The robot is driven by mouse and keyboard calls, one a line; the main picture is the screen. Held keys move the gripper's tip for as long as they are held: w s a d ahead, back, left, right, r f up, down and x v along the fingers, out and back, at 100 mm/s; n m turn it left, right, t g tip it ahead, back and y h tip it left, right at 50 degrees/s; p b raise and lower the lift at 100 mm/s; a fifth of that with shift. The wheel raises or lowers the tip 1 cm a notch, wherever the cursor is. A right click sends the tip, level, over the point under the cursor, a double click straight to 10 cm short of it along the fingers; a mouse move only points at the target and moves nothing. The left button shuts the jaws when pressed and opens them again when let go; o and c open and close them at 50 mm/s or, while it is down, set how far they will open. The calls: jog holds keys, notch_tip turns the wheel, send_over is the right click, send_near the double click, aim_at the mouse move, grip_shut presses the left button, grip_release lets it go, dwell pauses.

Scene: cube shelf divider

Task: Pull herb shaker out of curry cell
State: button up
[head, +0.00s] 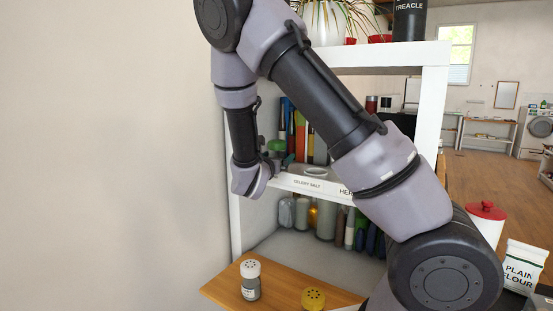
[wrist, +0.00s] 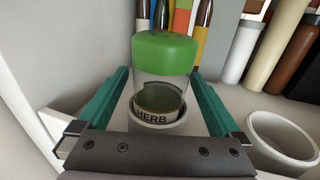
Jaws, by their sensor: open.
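The herb shaker (wrist: 163,85) has a green lid, a clear body and a label reading HERB. In the wrist view it stands upright with its lower part inside a white round cell (wrist: 158,127). My gripper (wrist: 160,74) is open, with one teal finger on each side of the shaker and a gap visible on both sides. In the head view the green lid (head: 277,145) shows small beside my gripper (head: 281,160), partly hidden by my wrist. No curry label can be read; the shelf edge shows CELERY SALT (head: 307,184) and part of a label starting HER.
An empty white round cell (wrist: 284,136) is to the right. Bottles (wrist: 204,30) stand behind the shaker, and a pale wall is close on the left. Below, a wooden board (head: 222,288) holds a white-capped shaker (head: 250,280) and a yellow-capped one (head: 313,298).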

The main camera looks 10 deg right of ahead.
aim_at(277, 140)
jog(key=c, duration=1.5)
jog(key=shift+o, duration=0.2)
jog(key=shift+r, duration=0.65)
jog(key=shift+r, duration=2.65)
